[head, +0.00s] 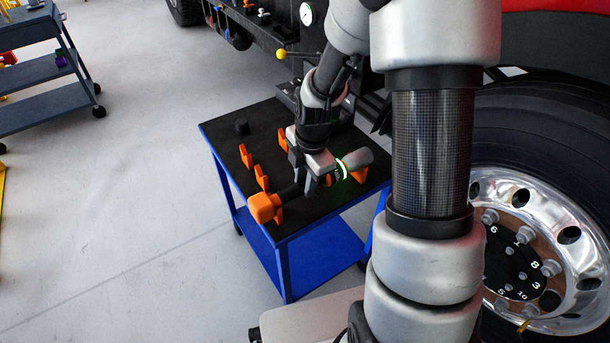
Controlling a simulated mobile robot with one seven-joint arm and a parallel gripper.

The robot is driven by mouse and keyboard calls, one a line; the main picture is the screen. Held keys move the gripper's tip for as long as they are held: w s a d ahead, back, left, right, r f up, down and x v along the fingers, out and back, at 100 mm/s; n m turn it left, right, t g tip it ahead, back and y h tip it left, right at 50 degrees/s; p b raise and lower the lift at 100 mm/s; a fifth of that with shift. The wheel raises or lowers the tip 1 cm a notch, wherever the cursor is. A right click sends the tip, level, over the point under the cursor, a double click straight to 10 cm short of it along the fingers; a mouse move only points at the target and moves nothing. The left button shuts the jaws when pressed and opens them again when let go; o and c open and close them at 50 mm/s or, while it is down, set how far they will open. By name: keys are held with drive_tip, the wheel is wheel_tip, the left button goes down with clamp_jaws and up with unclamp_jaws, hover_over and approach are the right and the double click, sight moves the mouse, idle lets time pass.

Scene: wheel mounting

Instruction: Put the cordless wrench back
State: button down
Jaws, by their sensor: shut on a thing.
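The cordless wrench (357,160) has a grey head at the right, a dark grip and an orange end at the left. My gripper (312,181) is shut on its middle, with the fingers pointing down over the front part of the cart's black top (222,130). The wrench lies roughly along the cart's front edge, above or on orange holders. One orange holder (360,175) shows under the head and another (279,214) beside the orange end. I cannot tell whether the wrench touches them.
More orange holders (246,156) and a black round piece (241,127) stand on the cart's left side. A truck wheel (545,240) is at the right. A grey shelf cart (40,70) stands at the far left. The floor between the carts is clear.

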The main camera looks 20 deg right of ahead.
drive_tip(key=c, duration=1.4)
unclamp_jaws()
drive_tip(key=shift+f+b, duration=0.25)
drive_tip(key=shift+b, duration=0.05)
wheel_tip(320, 180, up, 18)
drive_tip(key=s+p, duration=0.2)
drive_tip(key=p, duration=0.3)
drive_tip(key=shift+d+f, duration=0.25)
drive_tip(key=shift+d, duration=0.05)
drive_tip(key=s+a+r+m+t, duration=0.2)
drive_tip(key=s+r+m+t, duration=0.1)
drive_tip(key=s+r+m, duration=0.95)
drive_tip(key=s+r+m+t, duration=0.1)
drive_tip(key=s+m, duration=0.3)
drive_tip(key=m, duration=0.5)
wheel_tip(320, 180, up, 16)
drive_tip(key=p, duration=1.6)
drive_tip(key=shift+d+r+h+p, duration=0.2)
drive_tip(key=shift+d+h+p, duration=0.1)
drive_tip(key=shift+d+p, duration=0.1)
